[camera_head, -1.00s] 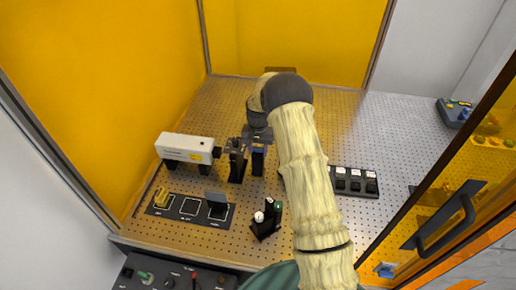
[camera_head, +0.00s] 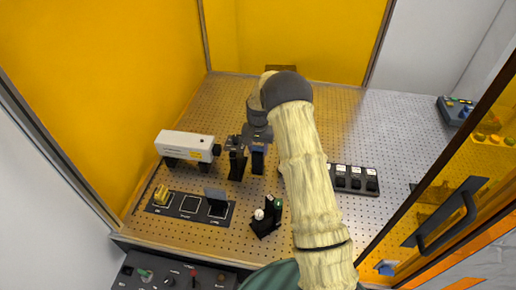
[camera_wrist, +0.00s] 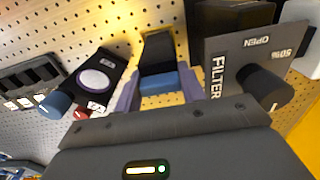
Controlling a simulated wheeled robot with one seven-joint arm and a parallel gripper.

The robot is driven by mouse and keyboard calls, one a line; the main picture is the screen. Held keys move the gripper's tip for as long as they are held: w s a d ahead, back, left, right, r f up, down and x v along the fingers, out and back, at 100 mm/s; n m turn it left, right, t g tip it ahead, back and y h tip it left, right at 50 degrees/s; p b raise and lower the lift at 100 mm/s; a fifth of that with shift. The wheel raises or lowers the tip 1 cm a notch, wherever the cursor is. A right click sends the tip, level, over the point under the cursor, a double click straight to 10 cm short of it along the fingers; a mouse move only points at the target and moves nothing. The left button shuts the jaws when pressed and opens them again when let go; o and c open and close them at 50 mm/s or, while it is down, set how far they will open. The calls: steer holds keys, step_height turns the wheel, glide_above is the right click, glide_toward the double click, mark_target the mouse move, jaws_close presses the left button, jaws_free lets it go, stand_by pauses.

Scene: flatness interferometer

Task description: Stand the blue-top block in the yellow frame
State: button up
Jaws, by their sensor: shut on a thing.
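My gripper (camera_head: 257,141) is shut on the blue-top block (camera_head: 257,161), a dark upright block with a blue top. In the wrist view the blue top (camera_wrist: 168,83) sits between the two purplish fingers of my gripper (camera_wrist: 160,90). I cannot tell whether the block's foot touches the perforated board. A dark plate (camera_head: 172,212) at the front left has three outlined squares. A yellow piece (camera_head: 161,195) is at its left square, the middle square (camera_head: 189,205) is empty, and a grey panel (camera_head: 215,196) stands at the right one. I cannot tell which outline is yellow.
A white instrument (camera_head: 186,146) and a dark filter stand (camera_head: 236,158) are left of my gripper. A small black fixture (camera_head: 266,218) with a white knob stands in front. A black rack (camera_head: 355,180) is at right. The perforated board (camera_head: 400,130) is clear at right.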

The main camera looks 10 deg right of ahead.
steer(key=shift+f, duration=0.15)
steer(key=o, duration=1.3)
steer(key=shift+c, duration=0.2)
steer(key=shift+w+a+r+p, duration=0.15)
steer(key=shift+r+p, duration=0.5)
steer(key=shift+r, duration=0.7)
steer(key=shift+r+p, duration=0.65)
steer(key=shift+r, duration=0.6)
steer(key=shift+r+p, duration=0.5)
steer(key=shift+r, duration=0.4)
